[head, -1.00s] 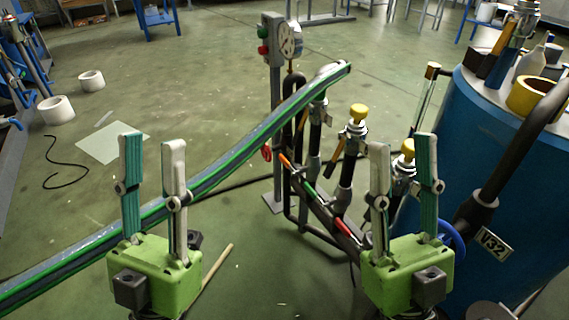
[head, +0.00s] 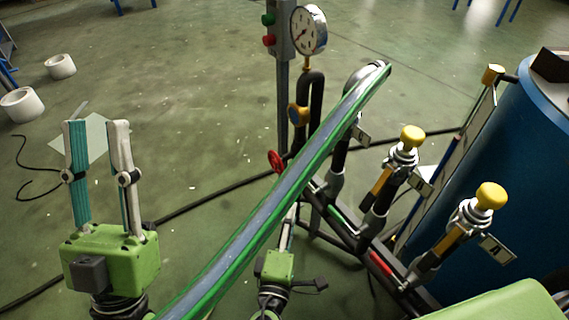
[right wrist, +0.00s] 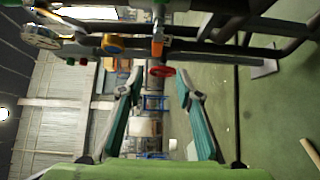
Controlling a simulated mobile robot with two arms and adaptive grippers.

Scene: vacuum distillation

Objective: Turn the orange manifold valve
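The orange manifold valve handle (right wrist: 157,47) shows in the right wrist view as a short upright bar on the dark pipe, just beyond my right gripper's fingertips. In the head view the clear green-edged hose hides it. My right gripper (right wrist: 159,80) is open and empty, its fingers spread either side of the line to the handle, apart from it. In the head view its green body is below the hose, which covers its fingertips. The manifold's green handle (head: 340,214) and red handle (head: 381,264) lie further right. My left gripper (head: 94,125) is open and empty at the left.
The hose (head: 270,205) slants across the head view above my right gripper. A red handwheel (head: 276,161) and a gauge (head: 308,29) stand beyond. Yellow-capped valves (head: 411,138) and a blue drum (head: 500,170) are at right.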

